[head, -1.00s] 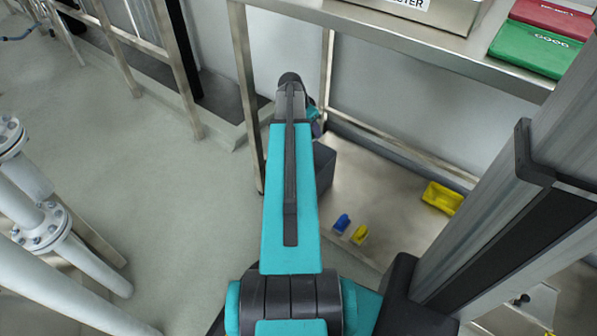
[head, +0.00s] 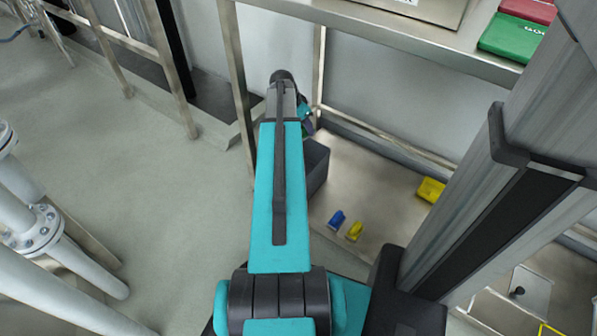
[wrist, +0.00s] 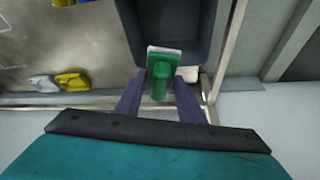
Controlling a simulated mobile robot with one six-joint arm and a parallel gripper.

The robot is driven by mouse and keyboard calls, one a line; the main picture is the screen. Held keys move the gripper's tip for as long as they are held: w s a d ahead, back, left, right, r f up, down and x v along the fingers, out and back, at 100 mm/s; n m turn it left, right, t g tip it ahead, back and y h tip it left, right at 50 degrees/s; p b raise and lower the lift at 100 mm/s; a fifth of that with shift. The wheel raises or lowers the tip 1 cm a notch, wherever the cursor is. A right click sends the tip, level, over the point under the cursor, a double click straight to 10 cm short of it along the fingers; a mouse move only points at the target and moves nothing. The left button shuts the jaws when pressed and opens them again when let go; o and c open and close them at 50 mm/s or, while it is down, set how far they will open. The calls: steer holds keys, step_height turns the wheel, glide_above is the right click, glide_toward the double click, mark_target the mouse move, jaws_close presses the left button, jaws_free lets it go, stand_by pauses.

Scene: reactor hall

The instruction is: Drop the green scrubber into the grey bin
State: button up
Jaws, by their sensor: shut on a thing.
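The green scrubber (wrist: 161,80) is held between the two fingers of my gripper (wrist: 160,92) in the wrist view. Its pale edge points toward the bin. The grey bin (wrist: 205,48) is a dark open box at the top of the wrist view, and the scrubber overlaps its near rim in the picture. I cannot tell the height between them. In the head view the bin (head: 316,166) stands on the low shelf, partly hidden behind my arm. My gripper (head: 307,124) shows only in part there, and the scrubber is hidden.
A blue item (head: 337,219) and a yellow item (head: 355,230) lie on the low shelf beside the bin. A yellow tray (head: 431,190) lies farther right. A metal upright (head: 237,90) stands left of the bin. An upper shelf (head: 400,38) holds a green box (head: 511,38).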

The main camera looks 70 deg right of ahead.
mark_target(304, 136)
steer(key=shift+f+b, duration=2.25)
steer(key=shift+f, duration=0.55)
steer(key=o, duration=1.1)
steer(key=p+v, duration=0.5)
steer(key=v, duration=0.8)
steer(key=shift+r, duration=0.4)
steer(key=shift+a, duration=0.1)
